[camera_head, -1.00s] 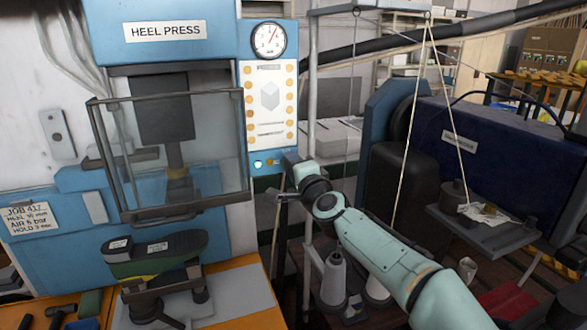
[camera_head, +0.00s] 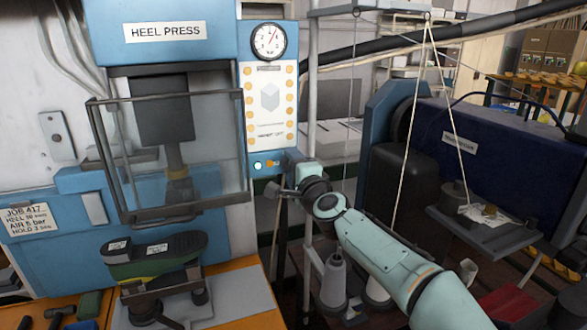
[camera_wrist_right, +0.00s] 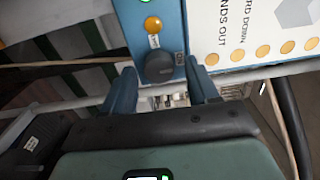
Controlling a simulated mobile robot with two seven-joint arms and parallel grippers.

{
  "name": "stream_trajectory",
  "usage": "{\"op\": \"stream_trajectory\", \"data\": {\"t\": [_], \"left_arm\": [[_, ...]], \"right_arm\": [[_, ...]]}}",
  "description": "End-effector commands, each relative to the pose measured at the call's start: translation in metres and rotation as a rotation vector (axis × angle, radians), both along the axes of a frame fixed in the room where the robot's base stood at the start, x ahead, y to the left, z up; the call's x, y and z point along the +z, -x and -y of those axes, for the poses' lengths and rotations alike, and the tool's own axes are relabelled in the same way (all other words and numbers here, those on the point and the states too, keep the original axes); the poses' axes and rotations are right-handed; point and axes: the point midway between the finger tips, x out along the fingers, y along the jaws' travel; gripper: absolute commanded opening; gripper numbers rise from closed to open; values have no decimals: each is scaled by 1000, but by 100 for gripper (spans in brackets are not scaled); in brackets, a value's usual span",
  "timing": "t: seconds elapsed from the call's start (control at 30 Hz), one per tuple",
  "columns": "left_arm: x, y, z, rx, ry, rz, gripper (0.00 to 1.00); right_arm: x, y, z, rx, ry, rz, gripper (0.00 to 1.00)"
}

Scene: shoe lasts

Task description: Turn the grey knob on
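The grey knob (camera_wrist_right: 159,67) is a dark round knob on the blue control strip, below an amber button (camera_wrist_right: 153,24) in the right wrist view. In the head view the knob (camera_head: 288,159) is small, at the lower right of the heel press's panel, right of a lit green lamp (camera_head: 257,165). My right gripper (camera_head: 274,188) is just below the panel there. In the right wrist view its open fingers (camera_wrist_right: 160,73) show one on each side of the knob, with gaps visible. Whether the knob lies deep between them, I cannot tell. My left gripper is out of view.
The heel press (camera_head: 165,32) has a clear guard (camera_head: 170,150) left of the panel. A pale vertical post (camera_head: 312,110) stands close right of my right gripper. A white cord (camera_head: 412,120) hangs further right. Thread cones (camera_head: 334,280) stand below my arm.

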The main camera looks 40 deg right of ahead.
Motion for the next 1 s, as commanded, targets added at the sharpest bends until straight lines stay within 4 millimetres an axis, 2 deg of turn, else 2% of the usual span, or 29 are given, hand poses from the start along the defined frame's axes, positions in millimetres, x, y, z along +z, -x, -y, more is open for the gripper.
{"op": "stream_trajectory", "data": {"t": [0.27,0.43,0.8,1.0], "left_arm": [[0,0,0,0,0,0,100],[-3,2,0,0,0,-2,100],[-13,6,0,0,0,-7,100],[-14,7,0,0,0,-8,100]], "right_arm": [[0,0,0,-1,2,-1,60],[0,13,-3,-1,3,0,60],[0,89,-27,-2,2,1,60],[0,118,-37,-1,2,0,60]]}}
